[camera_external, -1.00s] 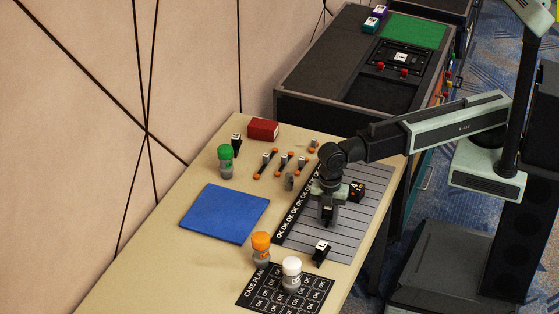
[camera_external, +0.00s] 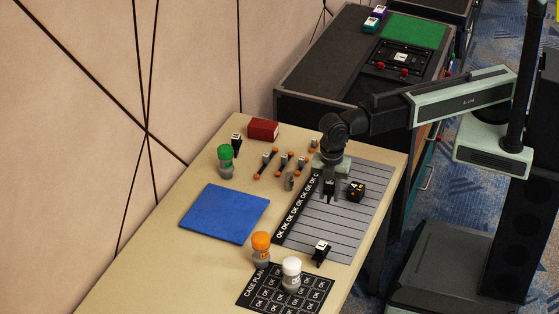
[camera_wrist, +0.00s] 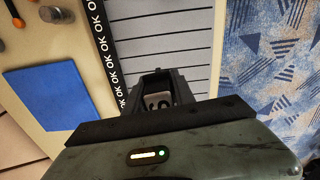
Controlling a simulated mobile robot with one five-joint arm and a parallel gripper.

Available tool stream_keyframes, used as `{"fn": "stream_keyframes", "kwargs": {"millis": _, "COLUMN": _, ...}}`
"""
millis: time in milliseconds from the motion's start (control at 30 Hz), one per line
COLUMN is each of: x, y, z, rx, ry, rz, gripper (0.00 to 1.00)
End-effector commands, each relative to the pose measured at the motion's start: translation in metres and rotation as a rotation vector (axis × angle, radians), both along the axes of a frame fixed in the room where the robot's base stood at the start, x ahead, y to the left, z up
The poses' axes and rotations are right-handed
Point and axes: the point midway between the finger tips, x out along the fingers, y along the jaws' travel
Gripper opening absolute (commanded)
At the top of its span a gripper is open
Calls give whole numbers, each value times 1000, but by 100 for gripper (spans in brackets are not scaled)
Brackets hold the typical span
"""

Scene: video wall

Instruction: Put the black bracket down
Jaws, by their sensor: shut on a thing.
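My gripper (camera_external: 330,194) is over the lined grey sheet on the table, pointing down, shut on the small black bracket (camera_external: 329,186). The bracket is mostly hidden between the dark jaws, and I cannot tell if it touches the sheet. In the wrist view my gripper (camera_wrist: 157,92) shows dark jaws with a small grey piece with dark holes between them. The lined sheet (camera_external: 318,228) has a black strip with "OK" repeated on its left edge.
A black block with orange marks (camera_external: 356,190) sits just right of my gripper. A black piece with a white label (camera_external: 320,252) stands near the sheet's front end. Orange-capped (camera_external: 261,246) and white-capped (camera_external: 291,274) bottles stand nearby. The blue mat (camera_external: 226,213) is bare.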

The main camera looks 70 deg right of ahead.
Motion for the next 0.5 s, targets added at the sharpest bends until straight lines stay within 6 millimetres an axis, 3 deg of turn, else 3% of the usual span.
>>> {"fn": "stream_keyframes", "kwargs": {"millis": 400, "x": 0, "y": 0, "z": -2, "rx": 0, "ry": 0, "rz": 0, "gripper": 0}}
{"fn": "stream_keyframes", "kwargs": {"millis": 500, "x": 0, "y": 0, "z": -10, "rx": 0, "ry": 0, "rz": 0, "gripper": 0}}
